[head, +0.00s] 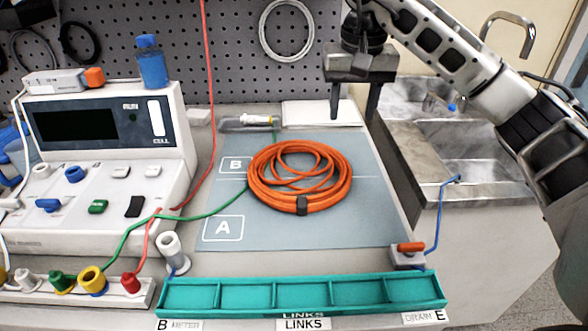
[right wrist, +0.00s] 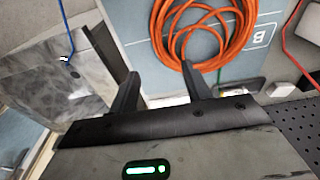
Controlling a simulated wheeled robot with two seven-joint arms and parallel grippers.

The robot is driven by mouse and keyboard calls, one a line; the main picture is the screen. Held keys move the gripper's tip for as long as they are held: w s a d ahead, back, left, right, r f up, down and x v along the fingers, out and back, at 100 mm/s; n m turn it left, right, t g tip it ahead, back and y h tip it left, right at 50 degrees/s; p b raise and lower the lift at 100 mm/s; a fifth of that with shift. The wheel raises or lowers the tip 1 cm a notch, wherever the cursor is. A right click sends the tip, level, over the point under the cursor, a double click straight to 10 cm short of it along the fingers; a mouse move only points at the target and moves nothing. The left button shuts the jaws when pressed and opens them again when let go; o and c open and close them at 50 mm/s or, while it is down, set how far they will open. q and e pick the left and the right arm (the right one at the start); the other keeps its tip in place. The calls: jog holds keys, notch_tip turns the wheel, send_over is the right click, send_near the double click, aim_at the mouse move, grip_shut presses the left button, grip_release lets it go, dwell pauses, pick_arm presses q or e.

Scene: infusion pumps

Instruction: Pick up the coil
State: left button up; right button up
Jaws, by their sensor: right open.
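The coil (head: 300,201) is an orange cable wound in a loose ring with a dark clip at its front. It lies on the blue-grey mat (head: 285,235), over and beside the marked areas A and B. My right gripper (head: 354,112) is open and empty, behind and to the right of the coil, above the back of the bench. In the right wrist view the coil (right wrist: 243,45) lies beyond the two open fingers (right wrist: 160,80), apart from them as far as I can tell. My left gripper is not in view.
A white meter unit (head: 105,135) with a blue bottle (head: 151,65) stands at the left. A teal compartment tray (head: 300,295) lies along the front. A small block with an orange top (head: 410,248) sits front right. A metal sink (head: 480,160) is at the right.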

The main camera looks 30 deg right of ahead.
send_over(344, 167)
jog(key=f, duration=0.9)
jog(key=shift+s+a+f, duration=0.35)
jog(key=shift+s+a, duration=0.05)
jog(key=shift+w+d+f+p, duration=0.1)
jog(key=shift+d+f, duration=0.05)
jog(key=shift+f, duration=0.7)
jog(key=shift+w+d+f+p, duration=0.1)
jog(key=shift+w+f, duration=0.05)
jog(key=shift+f, duration=0.65)
jog(key=shift+w+d+f+p, duration=0.1)
jog(key=shift+d+f, duration=0.05)
jog(key=shift+f, duration=0.7)
grip_shut()
